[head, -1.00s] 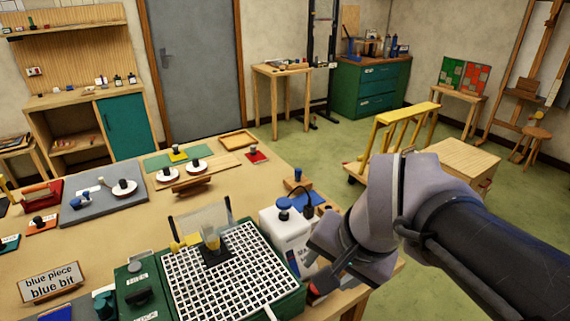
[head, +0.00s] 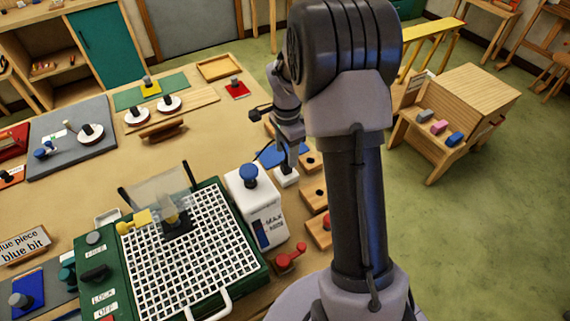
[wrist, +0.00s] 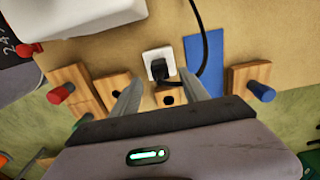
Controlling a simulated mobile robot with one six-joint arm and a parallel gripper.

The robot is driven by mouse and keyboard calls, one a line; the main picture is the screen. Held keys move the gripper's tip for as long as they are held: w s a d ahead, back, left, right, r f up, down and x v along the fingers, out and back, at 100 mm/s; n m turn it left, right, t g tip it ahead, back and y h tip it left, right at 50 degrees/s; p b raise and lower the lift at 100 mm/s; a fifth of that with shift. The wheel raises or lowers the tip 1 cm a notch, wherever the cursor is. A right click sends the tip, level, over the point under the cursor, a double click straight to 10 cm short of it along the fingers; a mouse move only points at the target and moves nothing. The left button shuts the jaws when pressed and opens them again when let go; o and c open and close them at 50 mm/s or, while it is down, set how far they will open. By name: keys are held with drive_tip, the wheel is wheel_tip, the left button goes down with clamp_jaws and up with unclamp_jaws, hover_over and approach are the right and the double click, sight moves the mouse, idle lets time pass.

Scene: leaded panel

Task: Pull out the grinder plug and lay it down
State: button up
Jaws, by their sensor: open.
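The grinder (head: 215,190), a green box with a white grid top, sits at the table's front. Behind its white water tank (head: 258,215) is a small white socket (head: 287,178). In the wrist view the socket (wrist: 153,54) holds a black plug (wrist: 160,70), with a black cable curving up beside it. My gripper (wrist: 162,80) is open, its two fingers on either side of the plug's near end. Whether they touch it I cannot tell. In the head view my gripper (head: 288,160) points down at the socket, and the plug is hidden there.
A blue mat (wrist: 207,60) lies right of the socket. Wooden blocks with holes stand close by, one with a red peg (wrist: 60,93) and one with a blue peg (wrist: 262,91). A red lever (head: 290,256) is beside the tank. The tabletop further back is partly clear.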

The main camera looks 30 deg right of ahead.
sight(286, 162)
wheel_tip(286, 162, down, 6)
drive_tip(key=shift+f+b, duration=0.2)
drive_tip(key=shift+b, duration=0.4)
clamp_jaws()
